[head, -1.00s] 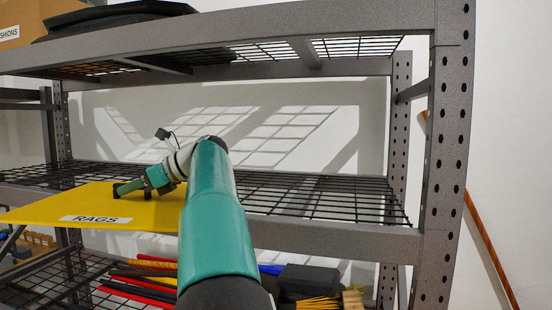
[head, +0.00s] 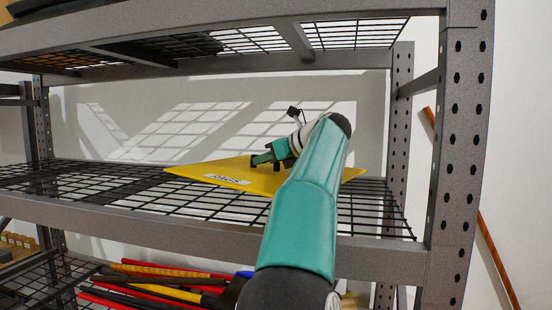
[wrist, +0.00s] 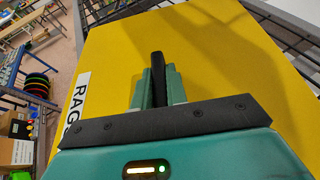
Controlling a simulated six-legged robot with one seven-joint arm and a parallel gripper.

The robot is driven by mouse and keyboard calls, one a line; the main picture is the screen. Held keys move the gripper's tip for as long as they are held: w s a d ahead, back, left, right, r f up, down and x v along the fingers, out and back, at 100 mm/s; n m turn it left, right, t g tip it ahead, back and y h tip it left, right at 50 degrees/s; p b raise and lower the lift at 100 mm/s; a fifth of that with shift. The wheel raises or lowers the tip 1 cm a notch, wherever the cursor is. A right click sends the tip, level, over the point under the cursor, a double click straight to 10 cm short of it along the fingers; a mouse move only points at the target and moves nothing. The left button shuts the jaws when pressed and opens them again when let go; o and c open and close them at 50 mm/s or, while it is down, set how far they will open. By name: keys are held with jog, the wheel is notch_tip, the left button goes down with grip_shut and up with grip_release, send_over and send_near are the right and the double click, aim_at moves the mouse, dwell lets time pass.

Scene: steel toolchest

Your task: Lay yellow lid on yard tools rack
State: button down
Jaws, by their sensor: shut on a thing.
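The yellow lid (head: 272,182) is a flat sheet with a white label reading RAGS. In the head view it is above the middle wire shelf (head: 110,200) of the grey steel rack, towards the right part. I cannot tell whether it touches the wires. My gripper (head: 262,160) is shut on the lid's black handle, on the lid's top. In the wrist view the lid (wrist: 215,50) fills most of the picture, and the handle (wrist: 158,75) stands between my jaws. My arm hides part of the lid's right side in the head view.
A perforated upright (head: 462,150) stands to the right, and an upper shelf beam (head: 200,30) crosses above. Red, yellow and black long-handled items (head: 150,283) lie on the lower shelf. The middle shelf's left part is bare.

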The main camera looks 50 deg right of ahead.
aim_at(266, 176)
jog(key=shift+s+d, duration=0.2)
jog(key=shift+s, duration=0.15)
jog(key=shift+d+f, duration=0.25)
jog(key=f, duration=0.2)
jog(key=a+f, duration=0.1)
jog(key=f, duration=0.1)
jog(key=shift+w, duration=0.25)
jog(key=shift+s+d+f, duration=0.15)
jog(key=shift+d+f, duration=0.05)
jog(key=shift+f, duration=0.8)
jog(key=shift+f, duration=0.65)
jog(key=c, duration=1.3)
grip_release()
